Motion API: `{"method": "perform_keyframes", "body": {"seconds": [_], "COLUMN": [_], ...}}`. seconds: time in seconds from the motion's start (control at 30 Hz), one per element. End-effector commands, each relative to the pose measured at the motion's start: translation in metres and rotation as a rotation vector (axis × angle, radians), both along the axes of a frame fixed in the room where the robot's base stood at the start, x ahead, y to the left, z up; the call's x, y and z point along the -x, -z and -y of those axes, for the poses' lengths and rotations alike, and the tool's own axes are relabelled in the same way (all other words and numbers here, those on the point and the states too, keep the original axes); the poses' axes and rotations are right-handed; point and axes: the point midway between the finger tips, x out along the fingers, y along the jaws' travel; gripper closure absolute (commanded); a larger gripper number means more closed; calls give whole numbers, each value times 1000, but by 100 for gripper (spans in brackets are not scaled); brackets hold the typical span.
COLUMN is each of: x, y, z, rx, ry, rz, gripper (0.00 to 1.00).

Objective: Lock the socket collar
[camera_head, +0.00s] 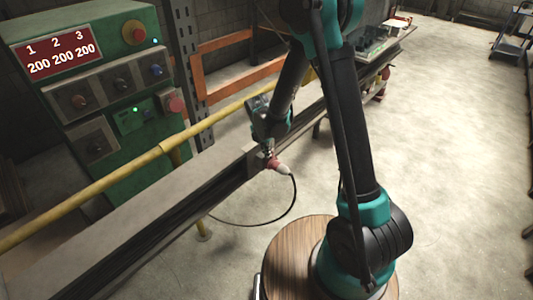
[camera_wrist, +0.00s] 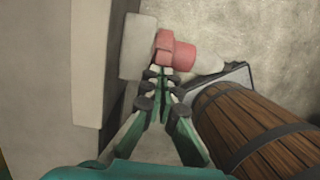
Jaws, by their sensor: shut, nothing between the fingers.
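The red socket collar (camera_head: 273,162) sits on the side of a grey box on the bench, with a pale plug body (camera_head: 283,169) and black cable leading out of it. In the wrist view the red collar (camera_wrist: 175,51) lies between the grey box (camera_wrist: 138,46) and the pale plug end (camera_wrist: 210,65). My gripper (camera_head: 267,151) is right beside the collar. In the wrist view its fingertips (camera_wrist: 158,74) are together and empty, at the collar's lower left edge. I cannot tell whether they touch it. The collar's lock marks are too small to read.
A yellow rail (camera_head: 115,177) runs along the bench in front of a green control cabinet (camera_head: 95,100) with knobs and a red display. The black cable (camera_head: 290,205) hangs in a loop below the plug. A wooden barrel (camera_wrist: 255,125) stands close by on the right. Open floor lies right.

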Motion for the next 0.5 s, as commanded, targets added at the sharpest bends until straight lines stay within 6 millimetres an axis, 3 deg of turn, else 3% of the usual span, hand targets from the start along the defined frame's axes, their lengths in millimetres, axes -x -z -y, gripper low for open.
{"method": "perform_keyframes", "body": {"seconds": [0.5], "x": [-8], "y": [-2], "z": [7], "rx": [-70], "ry": [3], "rz": [-89], "gripper": [100]}}
